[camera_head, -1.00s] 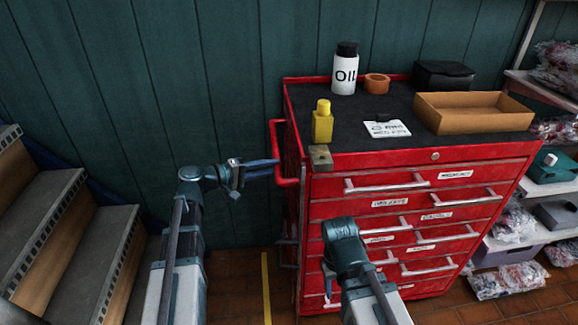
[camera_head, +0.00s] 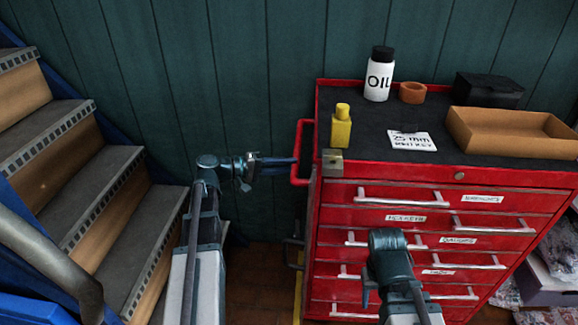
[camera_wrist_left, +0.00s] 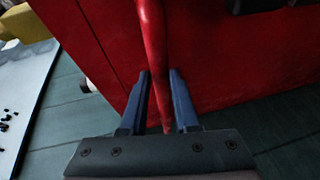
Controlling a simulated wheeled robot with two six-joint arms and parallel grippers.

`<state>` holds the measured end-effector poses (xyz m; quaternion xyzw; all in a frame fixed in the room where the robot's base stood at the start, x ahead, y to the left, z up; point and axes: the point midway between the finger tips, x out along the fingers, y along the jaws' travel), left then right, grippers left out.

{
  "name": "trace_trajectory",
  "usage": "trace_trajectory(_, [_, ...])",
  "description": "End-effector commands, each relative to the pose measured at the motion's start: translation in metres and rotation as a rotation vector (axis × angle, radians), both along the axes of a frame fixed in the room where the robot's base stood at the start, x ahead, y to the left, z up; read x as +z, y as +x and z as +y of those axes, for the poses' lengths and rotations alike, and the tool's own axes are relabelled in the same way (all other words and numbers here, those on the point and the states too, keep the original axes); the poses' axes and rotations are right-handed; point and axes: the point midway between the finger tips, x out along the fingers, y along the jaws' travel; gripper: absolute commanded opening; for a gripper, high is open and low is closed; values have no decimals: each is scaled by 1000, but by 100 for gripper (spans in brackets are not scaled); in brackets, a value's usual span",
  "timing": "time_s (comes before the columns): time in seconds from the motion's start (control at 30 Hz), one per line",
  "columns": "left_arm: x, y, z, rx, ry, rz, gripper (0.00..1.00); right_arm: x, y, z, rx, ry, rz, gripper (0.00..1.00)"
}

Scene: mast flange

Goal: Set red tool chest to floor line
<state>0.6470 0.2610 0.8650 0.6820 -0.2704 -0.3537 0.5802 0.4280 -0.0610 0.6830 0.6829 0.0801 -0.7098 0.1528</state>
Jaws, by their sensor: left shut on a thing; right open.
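The red tool chest (camera_head: 330,215) stands upright with several drawers and a dark top. A yellow floor line (camera_head: 298,302) shows just left of the chest's lower left edge; most of it is hidden. My left gripper (camera_head: 294,160) is shut on the red side handle (camera_head: 304,135) of the chest. In the left wrist view, the blue fingers (camera_wrist_left: 160,100) lie on either side of the red handle bar (camera_wrist_left: 153,50). My right gripper (camera_head: 368,292) is in front of the drawers, mostly hidden by its own wrist, and looks empty.
On the chest top stand an oil bottle (camera_head: 379,75), a yellow bottle (camera_head: 341,128), an orange ring (camera_head: 412,93), a white card (camera_head: 411,141), a black box (camera_head: 489,90) and a tan tray (camera_head: 500,148). Stairs (camera_head: 105,175) are at left. Shelving bags (camera_head: 555,247) are at right.

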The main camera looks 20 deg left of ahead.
Motion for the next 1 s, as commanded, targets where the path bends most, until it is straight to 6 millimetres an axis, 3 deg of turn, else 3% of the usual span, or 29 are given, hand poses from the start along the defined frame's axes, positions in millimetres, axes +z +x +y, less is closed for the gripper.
trace_trajectory(0.27, [-4, 4, 4, 10, 15, 6, 0, -1, 0, 0, 0, 0, 0, 50])
trace_trajectory(0.3, [-5, 4, 4, 9, 16, 6, 35, -1, 0, 0, 0, 0, 0, 50])
trace_trajectory(0.43, [-4, 4, 3, 8, 14, 7, 58, -1, 0, 0, 0, 0, 0, 50])
trace_trajectory(0.77, [-2, 0, 5, 5, 11, 5, 59, 1, 0, 0, 0, 0, 0, 50])
trace_trajectory(1.0, [7, -24, 36, 9, 10, 5, 59, 10, 0, 0, 0, 0, 0, 50])
